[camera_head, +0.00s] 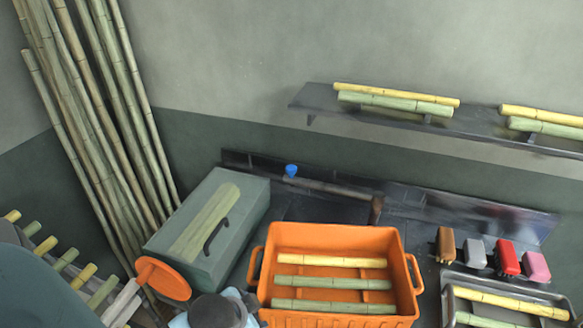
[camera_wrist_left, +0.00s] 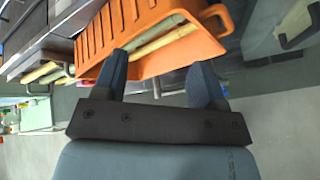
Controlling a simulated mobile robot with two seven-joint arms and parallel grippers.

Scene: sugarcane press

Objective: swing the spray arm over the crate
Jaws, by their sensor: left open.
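The spray arm (camera_head: 335,188) is a thin brown bar with a blue nozzle (camera_head: 291,170) at its left end. Its right end meets a short brown post (camera_head: 376,208). It lies along the back of the counter, behind the crate and not over it. The orange crate (camera_head: 333,236) holds green and yellow cane pieces. In the left wrist view my left gripper (camera_wrist_left: 162,70) is open and empty, its dark fingers apart. The orange crate (camera_wrist_left: 185,52) shows just beyond the fingertips. The spray arm cannot be made out there. My right gripper is in neither view.
A grey-green lidded box (camera_head: 245,215) stands left of the crate. Colored blocks (camera_head: 507,258) and a metal tray (camera_head: 450,292) with cane are to its right. An orange disc (camera_head: 163,278) is at lower left. A cane shelf (camera_head: 470,125) hangs above.

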